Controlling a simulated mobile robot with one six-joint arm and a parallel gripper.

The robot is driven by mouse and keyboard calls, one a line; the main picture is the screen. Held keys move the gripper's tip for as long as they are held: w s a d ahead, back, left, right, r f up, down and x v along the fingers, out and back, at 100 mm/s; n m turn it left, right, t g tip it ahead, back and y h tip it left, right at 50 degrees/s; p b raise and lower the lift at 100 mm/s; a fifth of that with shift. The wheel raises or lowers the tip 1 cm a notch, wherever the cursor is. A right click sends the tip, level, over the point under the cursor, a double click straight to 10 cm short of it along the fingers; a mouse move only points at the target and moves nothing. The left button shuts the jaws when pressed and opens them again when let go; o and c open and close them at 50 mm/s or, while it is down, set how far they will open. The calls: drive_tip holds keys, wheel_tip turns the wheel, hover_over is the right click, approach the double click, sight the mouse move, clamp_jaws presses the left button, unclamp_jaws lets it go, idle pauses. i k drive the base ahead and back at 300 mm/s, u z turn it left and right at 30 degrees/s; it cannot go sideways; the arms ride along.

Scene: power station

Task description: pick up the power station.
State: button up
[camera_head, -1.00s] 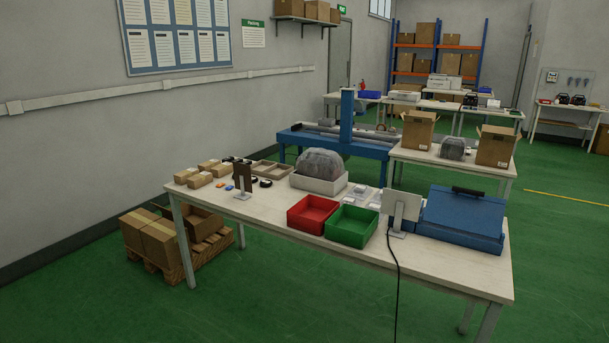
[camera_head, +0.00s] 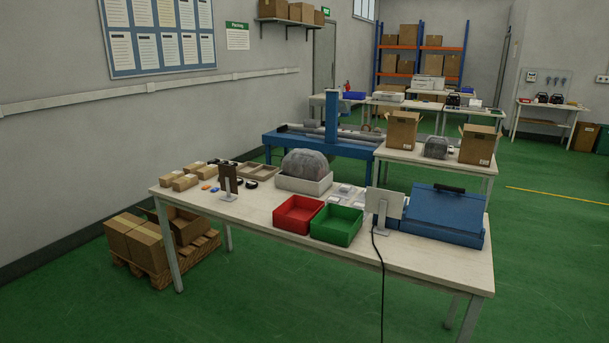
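My gripper is not in view. No thing can be told for certain as the power station at this size. Small dark box-like units, possibly power stations, stand on the right wall bench, one (camera_head: 541,97) beside another (camera_head: 557,98). Another dark unit (camera_head: 454,99) stands on a far table at the back. A grey rounded bundle (camera_head: 436,147) sits between two open cartons on the middle table. All of these are far from me and their details are too small to tell.
A long near table (camera_head: 262,222) holds a red bin (camera_head: 298,214), a green bin (camera_head: 337,225), a blue case (camera_head: 441,215) and small boxes. A pallet with cartons (camera_head: 138,243) stands at left. The middle table (camera_head: 398,155) is behind. Green floor at right (camera_head: 555,235) is clear.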

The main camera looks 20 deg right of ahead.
sight(306, 164)
drive_tip(key=z, duration=0.05)
drive_tip(key=i, duration=1)
drive_tip(key=u, duration=0.05)
